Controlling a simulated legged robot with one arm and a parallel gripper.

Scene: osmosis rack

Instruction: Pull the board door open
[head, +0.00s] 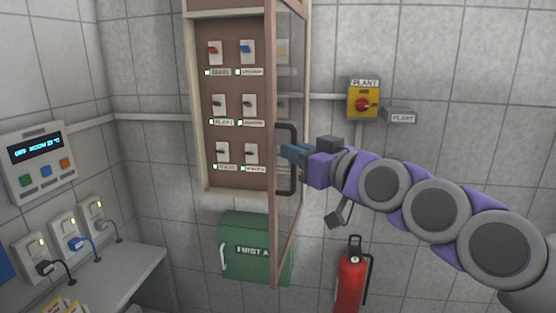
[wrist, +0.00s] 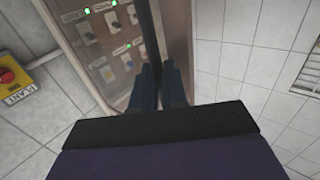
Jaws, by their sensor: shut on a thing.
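The board (head: 198,100) is a brown panel in a pale frame on the back wall, with several switches in rows. Its see-through, thin-framed door (head: 286,222) stands swung out from the board's right side, seen at a steep angle. A black bar handle (head: 293,185) is on the door. My gripper (head: 289,152) comes from the right and is shut on the handle. In the wrist view, the fingers (wrist: 161,85) are either side of the dark handle (wrist: 149,35), with the door behind. The fingertips' exact contact is hard to see.
A green first aid box (head: 240,262) is below the board. A yellow box with a red knob (head: 363,101) is on the wall to the right, above a red extinguisher (head: 351,280). A grey counter (head: 120,275) stands at left.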

